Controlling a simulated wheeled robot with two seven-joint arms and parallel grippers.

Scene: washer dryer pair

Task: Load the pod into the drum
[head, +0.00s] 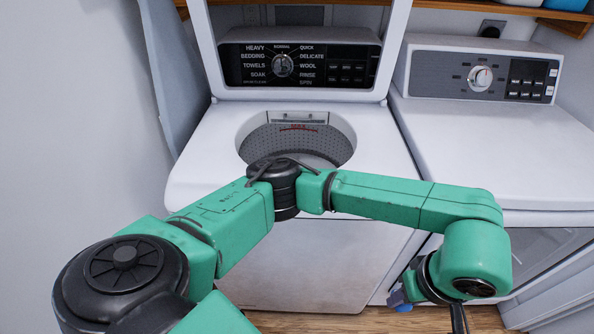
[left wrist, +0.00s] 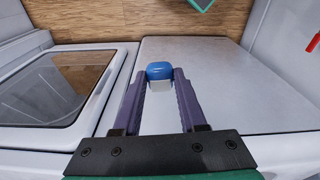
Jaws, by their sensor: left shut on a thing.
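The pod (left wrist: 160,73), blue on one side and whitish on the other, sits between the purple fingertips in the left wrist view. My left gripper (left wrist: 160,82) is shut on it. In the head view the left gripper (head: 405,297) is low at the right, in front of the machines' fronts and below their tops, mostly hidden by my green wrist; a bit of blue shows there. The drum (head: 297,140) of the left machine is open at the top, its perforated wall showing; my arm's elbow covers its near rim. My right gripper is not in view.
A dryer (head: 500,130) with a closed top stands close on the right. A grey board (head: 172,70) leans at the left wall. Wooden floor (left wrist: 160,18) lies before the machines.

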